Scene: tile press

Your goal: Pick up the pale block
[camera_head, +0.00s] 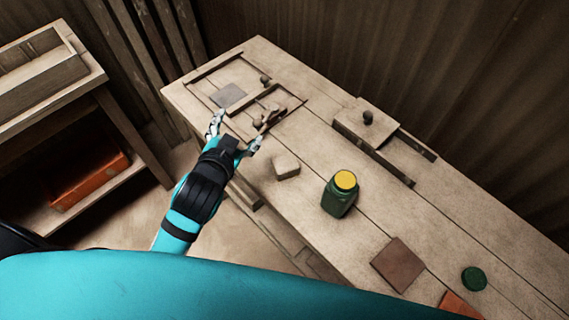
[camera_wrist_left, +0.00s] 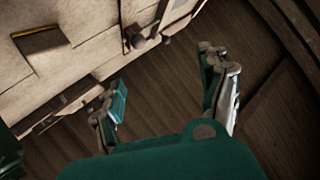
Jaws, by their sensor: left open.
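The pale block (camera_head: 286,166) lies on the wooden workbench (camera_head: 330,150), near its front edge, in the head view. My left gripper (camera_head: 238,131) is open and empty, with its fingers spread, just up and left of the block and apart from it. In the left wrist view the open fingers (camera_wrist_left: 163,80) have nothing between them but dark floor and the bench edge behind. I cannot make out the pale block in the left wrist view. My right gripper is not in view.
A green jar with a yellow lid (camera_head: 341,192) stands right of the block. A brown tile (camera_head: 397,264) and a green round lid (camera_head: 474,278) lie farther right. A framed fixture with knobs (camera_head: 262,100) is beyond the gripper. A shelf with an orange box (camera_head: 92,180) stands left.

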